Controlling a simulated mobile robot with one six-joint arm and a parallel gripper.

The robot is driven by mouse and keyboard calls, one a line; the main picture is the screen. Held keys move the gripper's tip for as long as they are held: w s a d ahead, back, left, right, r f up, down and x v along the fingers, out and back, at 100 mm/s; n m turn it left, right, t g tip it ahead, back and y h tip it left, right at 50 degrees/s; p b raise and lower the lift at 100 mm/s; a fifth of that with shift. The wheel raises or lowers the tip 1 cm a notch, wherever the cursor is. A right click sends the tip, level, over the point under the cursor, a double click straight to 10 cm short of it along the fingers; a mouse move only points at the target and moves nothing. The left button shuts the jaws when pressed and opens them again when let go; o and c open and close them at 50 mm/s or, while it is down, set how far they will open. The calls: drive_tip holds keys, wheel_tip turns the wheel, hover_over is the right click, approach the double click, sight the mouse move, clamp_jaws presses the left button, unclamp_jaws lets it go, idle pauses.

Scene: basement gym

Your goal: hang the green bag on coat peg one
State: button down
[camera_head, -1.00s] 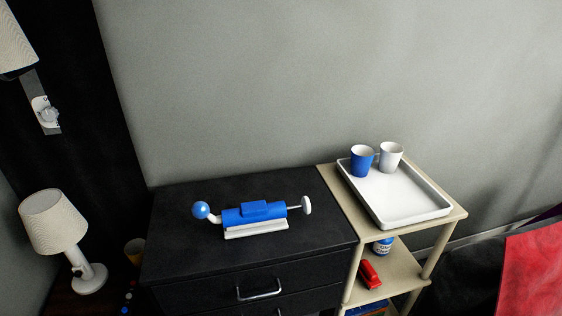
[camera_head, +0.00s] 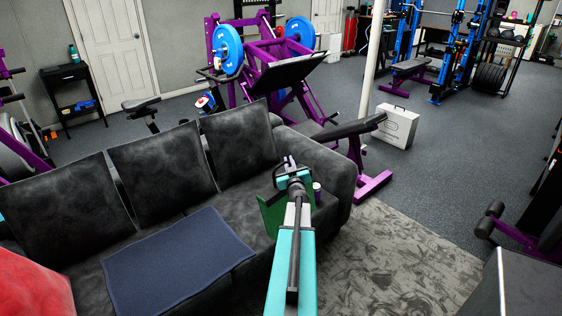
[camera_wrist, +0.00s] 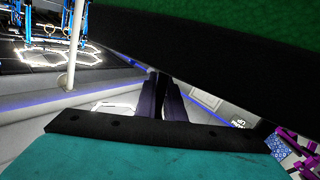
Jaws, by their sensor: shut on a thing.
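My gripper (camera_head: 288,168) is at the end of my outstretched arm, above the right end of the sofa, and is shut on the green bag. The green bag (camera_head: 270,216) hangs below it, partly hidden by my arm. In the wrist view the bag's green cloth (camera_wrist: 230,22) fills the top edge, with a broad black strip slanting beneath it. My gripper's dark fingers (camera_wrist: 160,82) are close together at that strip; the exact grip point is hidden. No coat pegs can be made out in the current views.
A dark sofa (camera_head: 160,170) with a blue mat (camera_head: 178,262) spans the left and middle. A purple leg press (camera_head: 285,75) and a white post (camera_head: 376,50) stand behind. A white case (camera_head: 397,127) is on the floor. A patterned rug (camera_head: 390,265) is clear at right.

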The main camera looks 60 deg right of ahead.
drive_tip(key=d+r+n+p, duration=0.2)
drive_tip(key=d+r+p, duration=0.2)
drive_tip(key=p, duration=0.8)
wheel_tip(320, 180, up, 2)
drive_tip(key=shift+s+d+r+y+p, duration=0.1)
drive_tip(key=shift+s+d+y+p, duration=0.2)
drive_tip(key=shift+s+y+p, duration=0.1)
